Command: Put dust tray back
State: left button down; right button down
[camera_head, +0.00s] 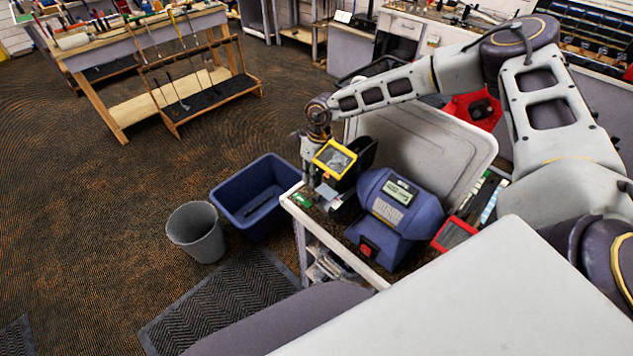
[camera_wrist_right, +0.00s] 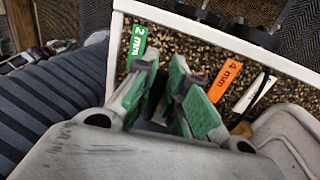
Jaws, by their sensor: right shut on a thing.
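My right gripper (camera_head: 331,190) points down at the left end of the small cart, left of a blue machine (camera_head: 392,212) with a display and a red switch. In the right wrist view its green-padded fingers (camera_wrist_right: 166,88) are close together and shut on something. A small grey-blue piece, likely the dust tray, shows at the fingers in the head view. Its shape is mostly hidden, and I cannot tell whether it touches the machine. The machine's ribbed blue side (camera_wrist_right: 48,105) shows at the left of the wrist view. My left gripper is not in view.
The speckled cart top has a white rim (camera_wrist_right: 225,38), a green 2 mm label (camera_wrist_right: 137,44) and an orange 4 mm label (camera_wrist_right: 224,80). A blue bin (camera_head: 256,193) and grey bucket (camera_head: 196,232) stand on the floor to the left. A red-framed item (camera_head: 455,234) lies right of the machine.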

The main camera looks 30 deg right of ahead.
jog(key=shift+s+d+p, duration=0.15)
jog(key=shift+d+p, duration=0.15)
jog(key=shift+d, duration=0.4)
jog(key=shift+f+p, duration=0.45)
jog(key=shift+f, duration=1.3)
jog(key=shift+f, duration=0.1)
jog(key=c, duration=1.5)
grip_release()
jog(key=shift+o, duration=0.2)
notch_tip(320, 180, up, 12)
jog(key=d+b, duration=0.2)
jog(key=shift+w, duration=0.45)
